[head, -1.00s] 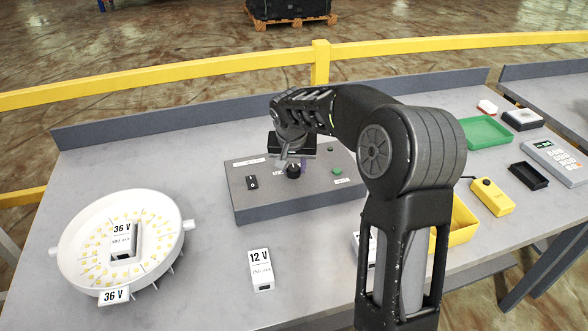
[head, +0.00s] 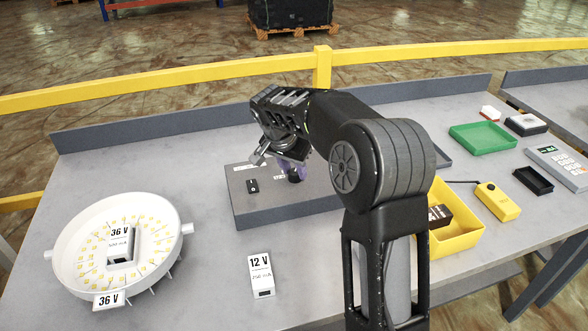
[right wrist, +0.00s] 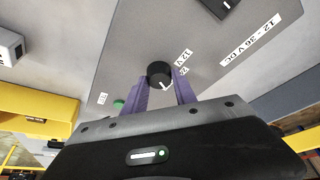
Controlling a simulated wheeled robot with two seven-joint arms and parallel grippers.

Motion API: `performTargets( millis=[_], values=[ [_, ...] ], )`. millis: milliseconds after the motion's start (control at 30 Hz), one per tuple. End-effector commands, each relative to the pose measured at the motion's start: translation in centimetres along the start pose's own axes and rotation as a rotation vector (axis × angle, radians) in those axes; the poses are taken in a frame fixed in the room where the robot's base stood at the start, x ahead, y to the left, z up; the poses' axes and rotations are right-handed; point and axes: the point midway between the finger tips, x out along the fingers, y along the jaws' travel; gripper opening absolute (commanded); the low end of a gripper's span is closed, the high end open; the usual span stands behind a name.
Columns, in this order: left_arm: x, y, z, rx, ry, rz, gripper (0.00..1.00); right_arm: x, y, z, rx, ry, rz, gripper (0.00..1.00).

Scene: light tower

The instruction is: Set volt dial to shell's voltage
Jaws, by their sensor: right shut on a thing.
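The black volt dial (right wrist: 158,73) sits on the grey control panel (head: 310,209). It also shows in the head view (head: 295,176), partly covered by my gripper. My right gripper (right wrist: 159,84) has its purple fingers on both sides of the dial, shut on it. The dial's white mark points to the lower right in the wrist view; a 12 V label lies beside it, and I cannot tell the exact setting. The round white shell (head: 65,262) stands at the left with a 36 V tag (head: 108,300) on its front. My left gripper is out of view.
A black rocker switch (head: 252,186) is on the panel's left part. A white 12 V box (head: 261,276) stands in front of the panel. A yellow bin (head: 462,249), yellow device (head: 497,201) and green tray (head: 482,137) are at the right. Bare table separates shell and panel.

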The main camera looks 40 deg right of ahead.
Motion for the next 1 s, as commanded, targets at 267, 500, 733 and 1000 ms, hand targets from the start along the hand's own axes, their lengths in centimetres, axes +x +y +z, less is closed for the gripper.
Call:
performTargets(
  millis=[267, 500, 733, 1000],
  values=[
    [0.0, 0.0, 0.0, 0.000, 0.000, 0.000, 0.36, 0.0, 0.0, 0.0, -0.001, -0.001, -0.001, 0.44],
    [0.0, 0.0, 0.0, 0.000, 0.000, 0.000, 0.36, 0.0, 0.0, 0.0, -0.002, 0.000, -0.001, 0.54],
    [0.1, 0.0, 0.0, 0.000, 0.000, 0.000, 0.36, -0.5, -0.1, 0.0, -0.002, 0.000, -0.003, 0.54],
    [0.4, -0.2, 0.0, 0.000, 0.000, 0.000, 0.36, -4.2, -0.1, 0.0, -0.002, 0.001, -0.006, 0.54]
  ],
)
